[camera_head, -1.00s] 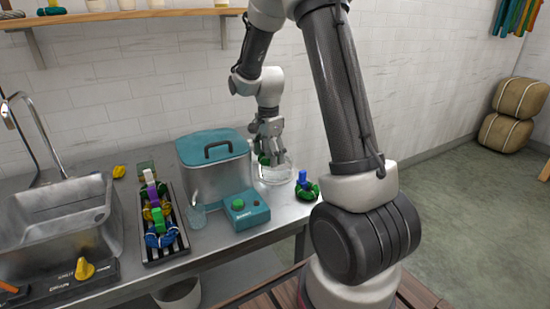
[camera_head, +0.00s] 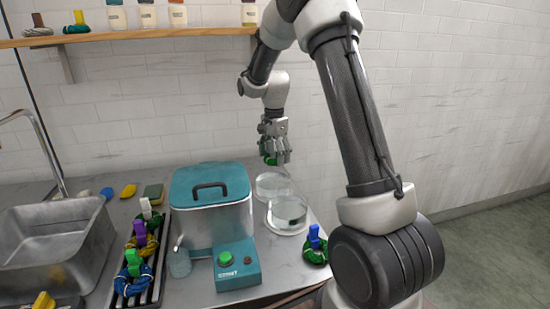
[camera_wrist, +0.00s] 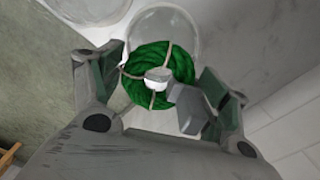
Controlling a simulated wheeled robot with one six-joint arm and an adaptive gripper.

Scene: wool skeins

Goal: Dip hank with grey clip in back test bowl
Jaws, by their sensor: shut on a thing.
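My gripper (camera_head: 276,154) is shut on a green hank (camera_wrist: 148,62) with a light grey clip (camera_wrist: 157,77). The hank also shows under the fingers in the head view (camera_head: 270,160). It hangs in the air above the back test bowl (camera_head: 272,186), a clear glass bowl by the wall. In the wrist view the back bowl (camera_wrist: 185,28) shows partly behind the hank. The front test bowl (camera_head: 287,214) stands just in front of it, clear of the hank.
A teal-lidded pot (camera_head: 210,188) stands left of the bowls, with a teal control box (camera_head: 237,265) before it. A green hank with a blue clip (camera_head: 315,246) lies at the right table edge. A rack (camera_head: 160,270) holds other clipped hanks. A shelf (camera_head: 130,37) runs above.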

